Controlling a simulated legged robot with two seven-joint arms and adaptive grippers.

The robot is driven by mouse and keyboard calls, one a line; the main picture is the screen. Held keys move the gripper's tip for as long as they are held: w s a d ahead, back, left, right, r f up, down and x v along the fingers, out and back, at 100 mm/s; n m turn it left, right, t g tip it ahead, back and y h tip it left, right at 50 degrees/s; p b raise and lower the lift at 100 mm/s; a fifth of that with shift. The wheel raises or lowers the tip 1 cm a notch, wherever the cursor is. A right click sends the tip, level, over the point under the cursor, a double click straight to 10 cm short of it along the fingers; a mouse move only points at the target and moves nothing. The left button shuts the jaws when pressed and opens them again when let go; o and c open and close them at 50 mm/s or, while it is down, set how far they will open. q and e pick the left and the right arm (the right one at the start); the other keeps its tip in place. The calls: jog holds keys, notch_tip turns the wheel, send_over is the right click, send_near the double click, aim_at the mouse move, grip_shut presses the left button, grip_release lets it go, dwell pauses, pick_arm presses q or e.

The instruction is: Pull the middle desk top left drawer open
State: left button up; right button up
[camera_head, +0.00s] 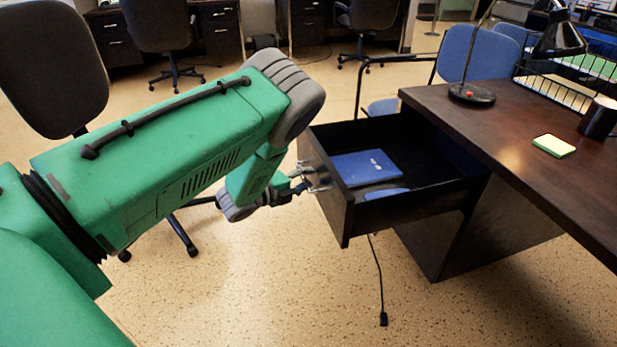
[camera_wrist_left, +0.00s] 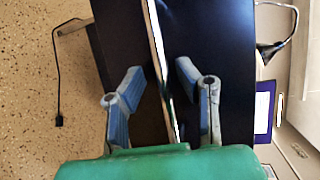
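The drawer (camera_head: 400,213) of the dark desk stands pulled well out, its black interior showing. A blue book (camera_head: 365,168) and another blue item (camera_head: 387,194) lie in it. My left gripper (camera_head: 316,181) is at the drawer's front panel, by its metal handle (camera_head: 304,163). In the left wrist view, the fingers of my left gripper (camera_wrist_left: 157,70) are spread apart, one on each side of a bright metal strip (camera_wrist_left: 158,50) along the dark panel. Gaps show between fingers and strip; contact cannot be told. My right gripper is not in view.
The desk top (camera_head: 500,130) holds a black lamp (camera_head: 472,94), a yellow-green notepad (camera_head: 553,146), a dark cup (camera_head: 598,118) and a wire tray (camera_head: 555,85). An office chair (camera_head: 50,70) stands at left. A black cable (camera_head: 378,285) hangs below the drawer. Floor in front is clear.

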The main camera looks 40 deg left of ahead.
pick_arm(q)
jog(key=shift+d+r, duration=0.2)
jog(key=v, duration=1.1)
jog(key=shift+s+a, duration=0.2)
jog(key=shift+s, duration=0.2)
jog(key=shift+f, duration=0.15)
